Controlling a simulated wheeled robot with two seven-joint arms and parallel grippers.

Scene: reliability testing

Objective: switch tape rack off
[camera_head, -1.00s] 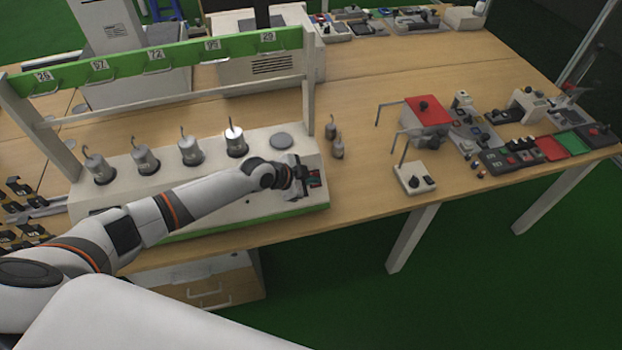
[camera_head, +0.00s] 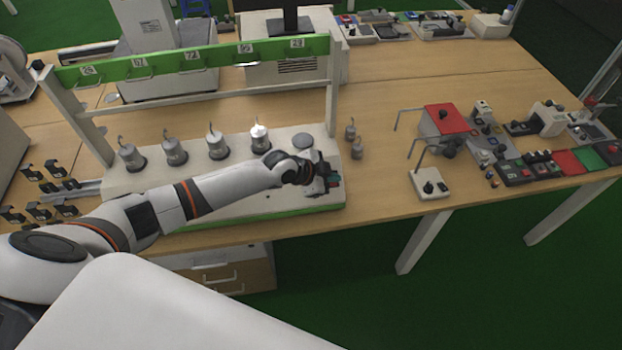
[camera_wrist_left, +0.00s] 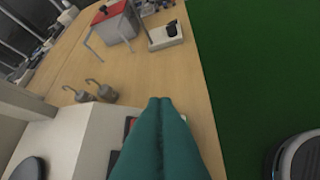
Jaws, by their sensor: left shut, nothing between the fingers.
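The tape rack is a long white base (camera_head: 132,186) with a green-fronted frame (camera_head: 165,66) above it, carrying numbered tags. Several metal weights with hooks (camera_head: 217,145) stand in a row on the base. My left gripper (camera_head: 333,183) is at the base's front right end, over a small dark panel with a bit of red. In the left wrist view its teal fingers (camera_wrist_left: 160,103) are pressed together with nothing between them. A small part of the panel (camera_wrist_left: 129,124) shows beside them; the fingers hide the rest, so the switch's position and any contact cannot be told.
Two small hooked weights (camera_head: 354,142) stand just right of the rack. A white switch box (camera_head: 430,185) and a red-topped device (camera_head: 440,118) are farther right. The wooden table (camera_head: 383,190) is clear between them. The table's front edge is close to the gripper.

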